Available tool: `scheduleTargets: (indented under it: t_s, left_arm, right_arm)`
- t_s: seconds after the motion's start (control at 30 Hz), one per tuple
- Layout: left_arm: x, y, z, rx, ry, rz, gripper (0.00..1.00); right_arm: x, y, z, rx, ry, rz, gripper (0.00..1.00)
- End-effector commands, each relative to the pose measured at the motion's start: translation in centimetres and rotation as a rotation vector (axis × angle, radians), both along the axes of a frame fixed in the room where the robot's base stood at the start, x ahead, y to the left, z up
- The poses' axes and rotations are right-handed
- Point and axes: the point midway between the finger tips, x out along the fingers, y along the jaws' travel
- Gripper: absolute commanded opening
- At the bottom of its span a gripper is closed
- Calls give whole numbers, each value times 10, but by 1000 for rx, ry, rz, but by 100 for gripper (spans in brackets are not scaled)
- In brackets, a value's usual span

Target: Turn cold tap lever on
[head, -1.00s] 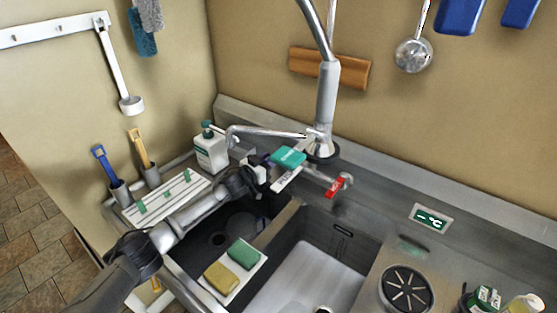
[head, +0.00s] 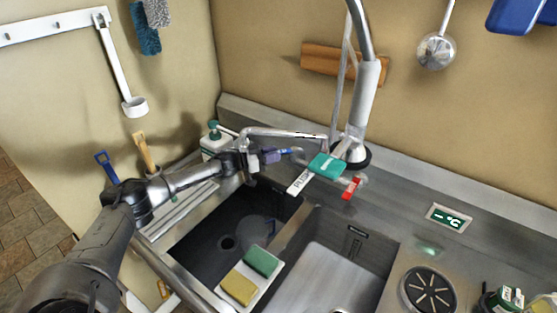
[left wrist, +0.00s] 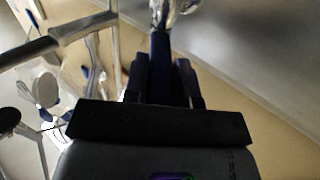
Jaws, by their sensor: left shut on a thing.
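The tap column (head: 355,130) stands at the back of the sink, with a long spout reaching left. A red lever (head: 351,188) sits on the right side of its body. The blue cold tap lever (head: 284,151) is on the left side, partly hidden by the gripper. My left gripper (head: 268,157) is at this lever, beside the tap body. In the left wrist view, its two dark fingers are shut on the blue lever (left wrist: 158,60), which runs up to the chrome tap body (left wrist: 163,12). My right gripper is not in view.
A white soap bottle (head: 211,143) stands behind the arm. A tray (head: 226,285) with two sponges is over the basins.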

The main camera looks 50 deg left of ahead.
Motion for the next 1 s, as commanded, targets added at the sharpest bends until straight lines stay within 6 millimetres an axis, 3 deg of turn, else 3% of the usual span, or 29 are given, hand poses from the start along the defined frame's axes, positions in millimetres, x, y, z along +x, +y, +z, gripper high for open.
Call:
scheduleTargets:
  t_s: [0.5,0.53,0.77,1.0]
  left_arm:
    - [0,2,0,-2,1,-17,0]
    - [0,2,0,-2,1,-17,28]
    - [0,2,0,-1,0,-17,50]
    - [-1,2,0,-1,0,-17,51]
  right_arm:
    - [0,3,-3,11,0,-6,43]
    - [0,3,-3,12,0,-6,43]
    - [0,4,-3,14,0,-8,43]
    - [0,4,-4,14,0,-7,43]
